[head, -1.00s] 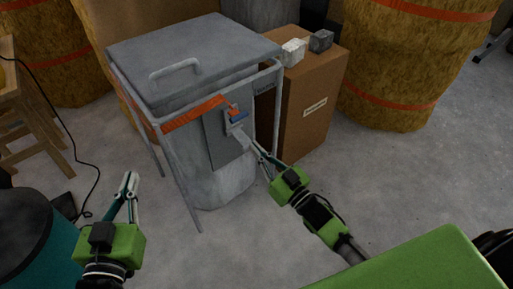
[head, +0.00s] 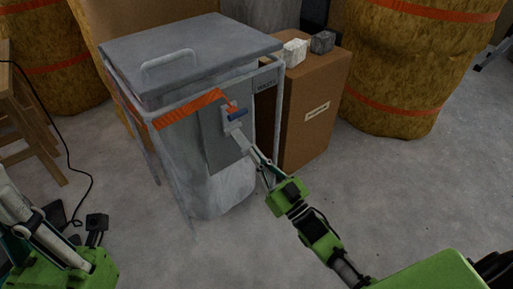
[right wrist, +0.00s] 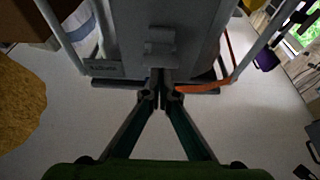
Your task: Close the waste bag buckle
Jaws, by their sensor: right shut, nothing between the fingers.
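The waste bag hangs in a grey frame bin (head: 225,185) with a grey lid (head: 190,50). In the right wrist view the buckle (right wrist: 160,47) is a grey block just beyond my fingertips. My right gripper (head: 246,150) is shut and empty, its tips at the buckle's lower end; whether they touch it is unclear. My left gripper (head: 22,215) is at the lower left, partly cut off; its jaw state is unclear.
A cardboard box (head: 310,110) with a white block (head: 294,51) and a dark block (head: 322,41) on top stands right of the bin. Straw-coloured bales (head: 415,65) stand behind. A wooden stool (head: 27,120) and a cable are at left. The floor at right is clear.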

